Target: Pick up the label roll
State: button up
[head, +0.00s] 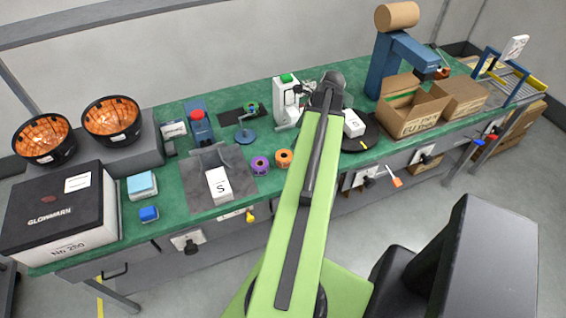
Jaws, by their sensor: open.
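No roll that is clearly marked as labels shows in the head view. A purple ring-shaped roll (260,166) and an orange ring-shaped roll (284,158) lie side by side near the front edge of the green bench, left of my arm. A large brown roll (397,15) sits on top of a blue stand at the back right. I cannot tell which of these is the label roll. My green arm reaches up over the bench from the bottom middle. My gripper cannot be made out beyond the arm's dark upper joint.
The green bench (330,88) is crowded. A white box marked S (218,185) stands on a grey mat left of the rolls. A black box (60,215) and two orange-lined bowls (112,118) are at the left. An open carton (412,105) is at the right.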

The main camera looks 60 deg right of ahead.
jog(key=b, duration=0.8)
send_over(283, 156)
jog(key=s, duration=0.3)
jog(key=f, duration=0.9)
jog(key=shift+w+a+f, duration=0.2)
jog(key=shift+a+f, duration=0.05)
jog(key=shift+w, duration=0.15)
jog(key=b+x, duration=0.5)
jog(key=shift+s+d+f, duration=0.1)
jog(key=shift+s+f, duration=0.15)
jog(key=shift+r, duration=0.15)
jog(key=shift+c, duration=0.5)
jog(key=c, duration=1.4)
jog(key=shift+r, duration=0.15)
